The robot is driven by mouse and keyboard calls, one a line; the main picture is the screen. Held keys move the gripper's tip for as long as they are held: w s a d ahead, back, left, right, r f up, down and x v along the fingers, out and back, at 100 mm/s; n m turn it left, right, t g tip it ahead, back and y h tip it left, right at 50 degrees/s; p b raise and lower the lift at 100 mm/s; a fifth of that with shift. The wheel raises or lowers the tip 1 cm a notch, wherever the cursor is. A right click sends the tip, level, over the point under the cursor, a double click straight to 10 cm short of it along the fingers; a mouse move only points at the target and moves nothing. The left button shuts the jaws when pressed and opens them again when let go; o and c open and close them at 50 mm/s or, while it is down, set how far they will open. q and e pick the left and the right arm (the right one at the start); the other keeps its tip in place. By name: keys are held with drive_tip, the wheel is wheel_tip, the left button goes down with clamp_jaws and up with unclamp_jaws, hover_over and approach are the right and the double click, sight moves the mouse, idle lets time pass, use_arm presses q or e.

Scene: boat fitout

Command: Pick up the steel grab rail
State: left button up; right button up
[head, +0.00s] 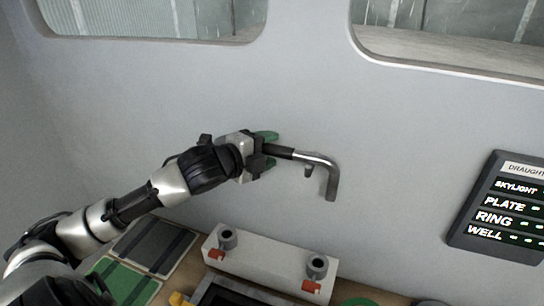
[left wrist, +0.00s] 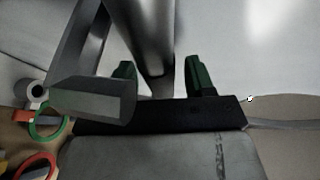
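The steel grab rail (head: 314,159) is a shiny bar with a dark grip section and a grey end bent downward. It is in front of the pale wall in the head view; I cannot tell whether it touches the wall. My left gripper (head: 267,151), with green fingertips, is at the rail's left part, which it hides. In the left wrist view the rail (left wrist: 152,45) passes between the two fingers of my left gripper (left wrist: 163,75), which stand apart with gaps beside the bar. My right gripper is not in view.
A white block (head: 265,262) with round sockets and red tabs stands below the rail on the worktop. A green and grey panel (head: 128,280) lies to its left. A dark sign board (head: 500,208) with white lettering is on the wall at right. Windows are above.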

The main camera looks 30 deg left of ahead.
use_arm(q)
clamp_jaws()
drive_tip(key=shift+r, duration=0.2)
